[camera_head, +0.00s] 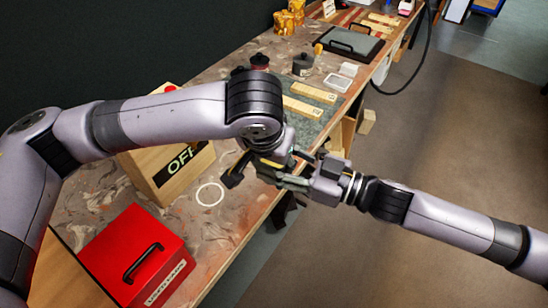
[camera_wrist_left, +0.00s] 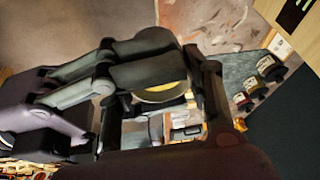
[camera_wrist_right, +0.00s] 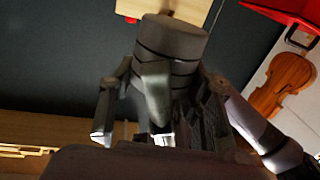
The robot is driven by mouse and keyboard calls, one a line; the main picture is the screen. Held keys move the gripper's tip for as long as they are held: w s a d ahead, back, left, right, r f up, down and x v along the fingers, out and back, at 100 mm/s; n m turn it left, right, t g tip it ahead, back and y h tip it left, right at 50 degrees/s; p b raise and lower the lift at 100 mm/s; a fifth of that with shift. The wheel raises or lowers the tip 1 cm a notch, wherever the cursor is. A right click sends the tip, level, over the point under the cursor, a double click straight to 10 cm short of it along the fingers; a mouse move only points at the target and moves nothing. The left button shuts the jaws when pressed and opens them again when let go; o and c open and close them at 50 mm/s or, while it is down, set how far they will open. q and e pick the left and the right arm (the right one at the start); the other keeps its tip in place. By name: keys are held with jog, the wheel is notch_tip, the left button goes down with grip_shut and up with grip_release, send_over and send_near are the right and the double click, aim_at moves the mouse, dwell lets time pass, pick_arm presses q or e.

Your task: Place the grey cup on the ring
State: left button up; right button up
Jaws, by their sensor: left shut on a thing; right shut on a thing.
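The white ring (camera_head: 210,195) lies flat on the bench, left of my grippers. My left gripper (camera_head: 279,172) and my right gripper (camera_head: 305,172) meet over the bench's front edge, both shut. In the left wrist view, a rounded grey thing with a yellow edge (camera_wrist_left: 165,94), seemingly the grey cup, sits between the fingers. My right gripper's dark links reach it from the left there. The fingers hide most of the cup, and its tilt cannot be told. In the right wrist view, my right fingers (camera_wrist_right: 155,115) close around a mostly hidden thing.
A wooden box marked OFF (camera_head: 172,172) stands behind the ring, and a red case (camera_head: 135,250) stands in front of it at the left. A green-grey mat (camera_head: 318,118) with wooden blocks and dark pots lies farther along.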

jog(key=o, duration=1.3)
